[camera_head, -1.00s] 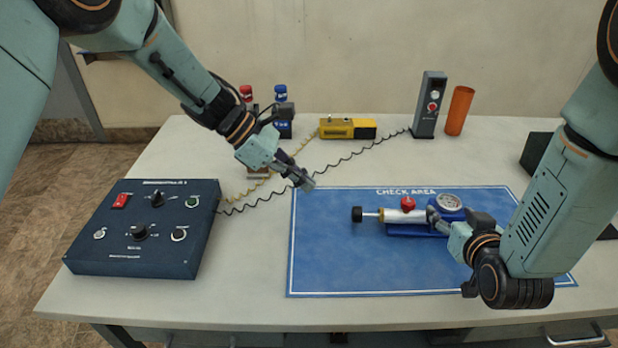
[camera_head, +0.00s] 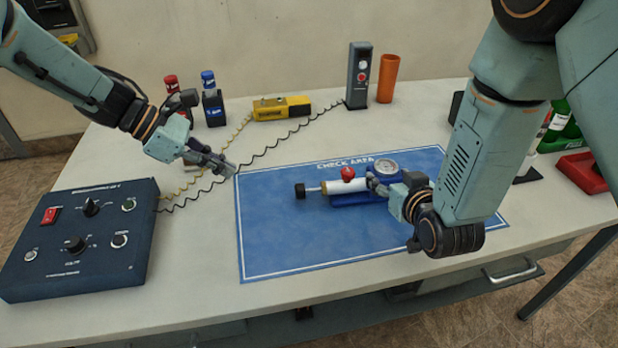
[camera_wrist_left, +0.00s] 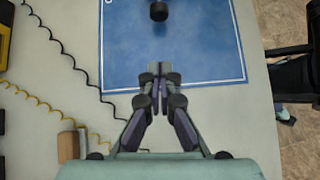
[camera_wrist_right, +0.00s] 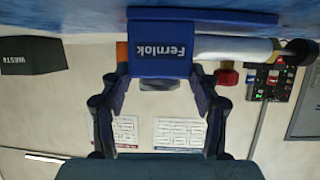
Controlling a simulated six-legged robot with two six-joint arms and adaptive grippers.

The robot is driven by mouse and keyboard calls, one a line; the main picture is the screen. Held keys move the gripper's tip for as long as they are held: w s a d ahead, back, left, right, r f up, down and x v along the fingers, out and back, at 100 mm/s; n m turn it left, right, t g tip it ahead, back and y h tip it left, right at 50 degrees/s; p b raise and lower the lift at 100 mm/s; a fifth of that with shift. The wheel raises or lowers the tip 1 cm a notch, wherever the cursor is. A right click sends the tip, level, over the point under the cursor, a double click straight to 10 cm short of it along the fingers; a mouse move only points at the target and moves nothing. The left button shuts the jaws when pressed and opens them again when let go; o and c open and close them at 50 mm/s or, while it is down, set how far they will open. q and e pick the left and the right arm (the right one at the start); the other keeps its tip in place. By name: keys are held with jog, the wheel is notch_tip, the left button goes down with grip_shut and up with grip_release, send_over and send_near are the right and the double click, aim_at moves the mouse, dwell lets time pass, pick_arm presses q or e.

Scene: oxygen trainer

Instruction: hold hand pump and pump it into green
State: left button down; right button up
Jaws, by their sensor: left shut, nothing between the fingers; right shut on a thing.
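The hand pump (camera_head: 345,190) lies on the blue check-area mat (camera_head: 290,235), with a white barrel, blue base, red knob (camera_head: 348,173), round gauge (camera_head: 387,166) and black plunger knob (camera_head: 300,190) at its left end. The gauge is too small to read. My right gripper (camera_head: 375,184) is shut on the pump's blue body at its right end; the right wrist view shows its fingers on both sides of the blue block (camera_wrist_right: 165,48). My left gripper (camera_head: 230,168) is shut and empty above the mat's far left corner, apart from the plunger knob, which also shows in the left wrist view (camera_wrist_left: 158,11).
A dark control box (camera_head: 80,240) stands at the left, with coiled wires running back to a yellow device (camera_head: 282,108) and a grey upright unit (camera_head: 359,76). Red and blue bottles (camera_head: 210,98), an orange cup (camera_head: 388,78) and a red tray (camera_head: 582,172) stand around. The mat's front left is clear.

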aim_at(300, 186)
pick_arm(q)
jog(key=x, duration=0.9)
jog(key=shift+f, duration=0.25)
jog(key=d, duration=0.3)
jog(key=shift+w+d+f, duration=0.15)
jog(key=shift+d, duration=0.55)
jog(key=shift+w+d, duration=0.15)
jog(key=shift+d, duration=1.85)
